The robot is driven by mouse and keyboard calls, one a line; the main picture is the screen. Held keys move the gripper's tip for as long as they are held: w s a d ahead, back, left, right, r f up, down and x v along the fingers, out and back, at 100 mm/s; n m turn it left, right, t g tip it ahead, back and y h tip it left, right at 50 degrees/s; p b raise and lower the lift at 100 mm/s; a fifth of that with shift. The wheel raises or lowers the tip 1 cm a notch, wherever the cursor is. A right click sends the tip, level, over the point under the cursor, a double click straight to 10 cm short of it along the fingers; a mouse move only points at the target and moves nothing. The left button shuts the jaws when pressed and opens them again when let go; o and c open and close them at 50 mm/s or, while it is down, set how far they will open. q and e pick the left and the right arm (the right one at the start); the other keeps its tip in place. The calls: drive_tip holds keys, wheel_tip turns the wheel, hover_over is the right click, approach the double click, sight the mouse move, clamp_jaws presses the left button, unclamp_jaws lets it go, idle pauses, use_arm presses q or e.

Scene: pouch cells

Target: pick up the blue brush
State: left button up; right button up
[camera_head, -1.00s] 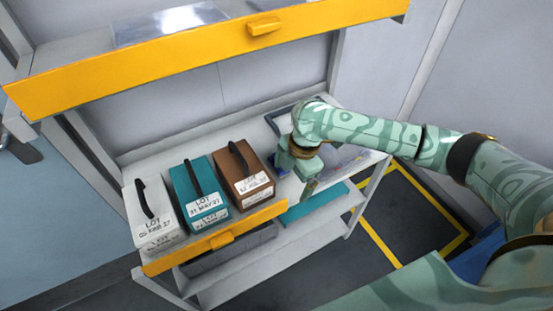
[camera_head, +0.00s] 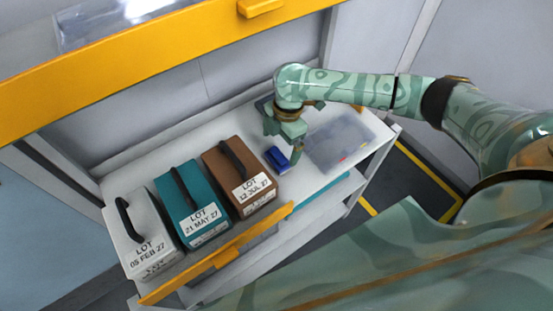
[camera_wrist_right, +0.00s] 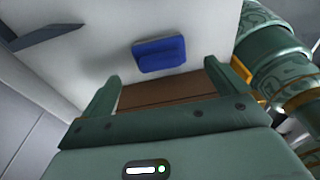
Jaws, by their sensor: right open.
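The blue brush (camera_head: 277,157) is a small dark blue block lying on the pale shelf, right of the brown box. In the right wrist view the brush (camera_wrist_right: 159,54) lies beyond the fingertips, roughly between them to left and right. My right gripper (camera_head: 284,146) is open and empty, close beside the brush, pointing down at the shelf. In the right wrist view its two fingers (camera_wrist_right: 161,85) stand apart, with shelf and brown box showing between them. I cannot tell the exact height of the fingers above the shelf. My left gripper is not in view.
White, teal (camera_head: 189,198) and brown (camera_head: 235,168) handled boxes with lot labels stand in a row left of the brush. A grey translucent tray (camera_head: 340,142) lies to its right. A yellow rail (camera_head: 215,262) edges the front; a yellow-fronted shelf (camera_head: 150,50) hangs above.

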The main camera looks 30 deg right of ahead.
sight(278, 153)
drive_tip(key=f, duration=0.1)
drive_tip(key=f+b, duration=0.1)
drive_tip(key=f, duration=0.1)
drive_tip(key=f+b, duration=0.1)
drive_tip(key=f, duration=0.1)
drive_tip(key=shift+s+a+f, duration=0.1)
drive_tip(key=shift+a+f, duration=0.1)
drive_tip(key=shift+a, duration=0.2)
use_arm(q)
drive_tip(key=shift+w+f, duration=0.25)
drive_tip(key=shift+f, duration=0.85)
use_arm(e)
drive_tip(key=shift+r, duration=0.1)
drive_tip(key=c, duration=1.1)
wheel_tip(278, 153, up, 4)
drive_tip(key=shift+s+r+p, duration=0.15)
drive_tip(key=shift+r+p, duration=0.05)
drive_tip(key=shift+p, duration=0.9)
use_arm(q)
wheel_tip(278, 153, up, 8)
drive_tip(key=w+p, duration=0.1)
drive_tip(key=p, duration=0.4)
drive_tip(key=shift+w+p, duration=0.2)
drive_tip(key=shift+p, duration=0.1)
use_arm(e)
drive_tip(key=s+a+r, duration=0.1)
drive_tip(key=s+r, duration=0.7)
drive_tip(key=s, duration=0.5)
drive_tip(key=shift+s+r, duration=0.3)
